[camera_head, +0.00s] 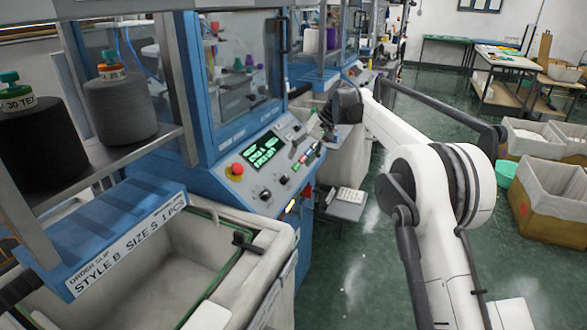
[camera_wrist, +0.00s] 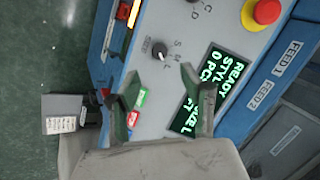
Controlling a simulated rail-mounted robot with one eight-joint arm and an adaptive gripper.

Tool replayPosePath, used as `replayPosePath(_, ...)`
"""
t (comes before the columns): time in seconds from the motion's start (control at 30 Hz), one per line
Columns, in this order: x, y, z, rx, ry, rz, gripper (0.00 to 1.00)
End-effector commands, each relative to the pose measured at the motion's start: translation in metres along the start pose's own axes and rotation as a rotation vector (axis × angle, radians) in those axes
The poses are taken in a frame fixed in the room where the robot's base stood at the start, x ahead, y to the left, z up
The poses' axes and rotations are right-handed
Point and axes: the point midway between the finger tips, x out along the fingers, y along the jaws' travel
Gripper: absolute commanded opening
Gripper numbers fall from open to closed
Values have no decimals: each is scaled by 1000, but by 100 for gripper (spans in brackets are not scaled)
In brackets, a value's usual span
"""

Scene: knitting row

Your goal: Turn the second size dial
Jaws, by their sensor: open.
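A dark round dial (camera_wrist: 159,50) sits on the pale control panel in the wrist view, with a small size label and letters beside it. Its pointer setting is too small to read surely. It also shows as a small dark knob in the head view (camera_head: 283,179). A second dial (camera_wrist: 192,2) is cut off at the top edge of the wrist view; in the head view (camera_head: 265,194) it sits nearer. My gripper (camera_wrist: 160,86) is open and empty, its two dark fingers spread above the panel, near the size dial and apart from it. In the head view, my gripper (camera_head: 328,125) is small beyond the panel.
The panel also bears a green-lettered screen (camera_head: 263,150), a red stop button (camera_head: 235,171) and coloured buttons (camera_wrist: 140,97). An order slip sign (camera_head: 125,245) reads style B, size S, 1 pcs. A small side tray (camera_head: 342,207) stands right of the machine. Open floor lies beyond.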

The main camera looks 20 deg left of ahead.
Motion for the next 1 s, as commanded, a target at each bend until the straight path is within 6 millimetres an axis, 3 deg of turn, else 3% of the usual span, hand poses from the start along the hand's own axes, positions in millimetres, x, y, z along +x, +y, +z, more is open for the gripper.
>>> replayPosePath(0.2,-24,1,0,2,1,0,42)
replayPosePath(0.7,-34,1,2,4,5,4,42)
replayPosePath(0.87,-63,4,14,23,33,31,42)
replayPosePath(1.0,-102,9,34,49,75,72,42)
